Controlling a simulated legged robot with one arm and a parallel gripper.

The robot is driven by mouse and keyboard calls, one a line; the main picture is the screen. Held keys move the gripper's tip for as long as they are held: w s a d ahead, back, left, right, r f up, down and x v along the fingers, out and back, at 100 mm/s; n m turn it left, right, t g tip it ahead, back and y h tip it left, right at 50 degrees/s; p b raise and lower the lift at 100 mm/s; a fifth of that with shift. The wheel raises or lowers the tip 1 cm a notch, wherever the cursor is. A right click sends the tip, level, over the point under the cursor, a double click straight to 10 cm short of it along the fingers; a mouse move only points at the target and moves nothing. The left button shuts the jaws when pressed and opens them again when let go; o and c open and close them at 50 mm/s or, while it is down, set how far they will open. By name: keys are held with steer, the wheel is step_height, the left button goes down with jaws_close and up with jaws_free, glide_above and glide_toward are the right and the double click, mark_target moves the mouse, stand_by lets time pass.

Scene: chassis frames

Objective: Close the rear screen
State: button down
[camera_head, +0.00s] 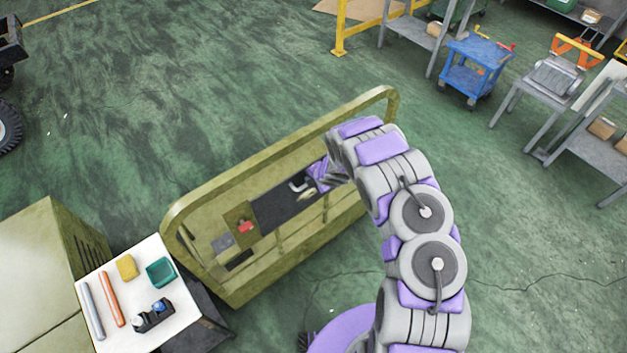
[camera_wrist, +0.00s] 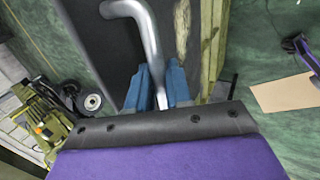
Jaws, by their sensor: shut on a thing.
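The rear screen appears to be the dark panel (camera_head: 272,208) set in the olive chassis frame (camera_head: 262,143). A bent grey metal handle (camera_head: 296,185) is on it. In the wrist view the dark panel (camera_wrist: 105,50) fills the upper left, and the handle (camera_wrist: 151,38) runs down between my blue fingers. My gripper (camera_wrist: 161,92) is shut on the handle's lower end. In the head view my gripper (camera_head: 318,181) is at the panel's right end, partly hidden by my arm. The panel's right edge is hidden there.
A white-topped stand (camera_head: 122,330) at lower left holds two rods, a yellow block, a teal tray and a black device. An olive cabinet (camera_head: 50,262) stands beside it. A blue cart (camera_head: 474,68) and grey benches are at upper right. Green floor beyond the frame is clear.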

steer(key=shift+w+a+r, duration=0.1)
steer(key=shift+w, duration=0.05)
steer(key=c, duration=1.2)
jaws_free()
steer(key=shift+r, duration=0.15)
steer(key=shift+r, duration=0.3)
steer(key=b+v, duration=0.1)
steer(key=v, duration=1.5)
steer(key=shift+s, duration=0.25)
steer(key=shift+d, duration=0.25)
